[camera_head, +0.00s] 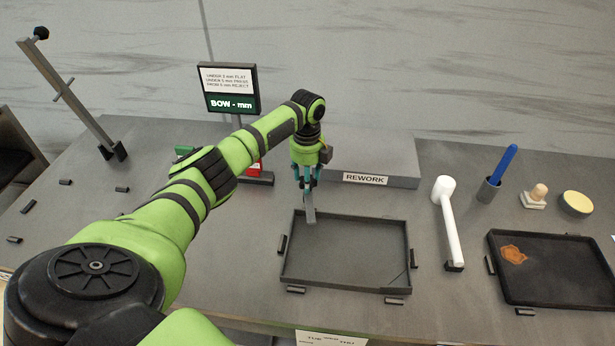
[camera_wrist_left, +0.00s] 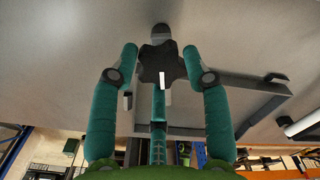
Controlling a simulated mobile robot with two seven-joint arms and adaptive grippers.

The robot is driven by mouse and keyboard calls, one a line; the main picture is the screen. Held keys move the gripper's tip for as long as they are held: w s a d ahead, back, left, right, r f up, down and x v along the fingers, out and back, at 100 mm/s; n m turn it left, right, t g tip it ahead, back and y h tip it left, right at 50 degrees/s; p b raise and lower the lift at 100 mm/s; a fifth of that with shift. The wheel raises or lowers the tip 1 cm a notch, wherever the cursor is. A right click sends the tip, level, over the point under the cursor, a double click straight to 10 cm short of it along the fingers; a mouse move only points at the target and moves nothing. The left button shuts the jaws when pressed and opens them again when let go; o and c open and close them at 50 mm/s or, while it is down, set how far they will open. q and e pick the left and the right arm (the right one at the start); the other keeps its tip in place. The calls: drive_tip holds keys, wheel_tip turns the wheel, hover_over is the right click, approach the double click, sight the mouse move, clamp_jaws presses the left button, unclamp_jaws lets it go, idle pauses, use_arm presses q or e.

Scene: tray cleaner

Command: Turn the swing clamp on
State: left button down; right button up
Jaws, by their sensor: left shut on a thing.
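My left gripper (camera_head: 306,184) reaches down over the far left corner of the grey tray (camera_head: 346,287). A grey bar, apparently the swing clamp's arm (camera_head: 310,209), shows below the fingers and extends over the tray's far rim. The knob appears to be the clamp's handle. The clamp's base is mostly hidden by the gripper. My right gripper is in neither view.
A grey ledge marked REWORK (camera_head: 400,152) stands behind the tray. A BOW-mm display (camera_head: 230,88) is behind my arm. To the right are a white mallet (camera_head: 449,225), a blue-handled tool in a cup (camera_head: 502,165) and a black tray (camera_head: 550,285) with an orange patch.

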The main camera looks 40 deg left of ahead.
use_arm(q)
drive_tip(key=shift+d+f+m, duration=0.1)
drive_tip(key=shift+m, duration=0.9)
drive_tip(key=c, duration=0.6)
unclamp_jaws()
drive_tip(key=shift+r, duration=0.25)
wheel_tip(320, 180, up, 12)
drive_tip(key=shift+f, duration=0.2)
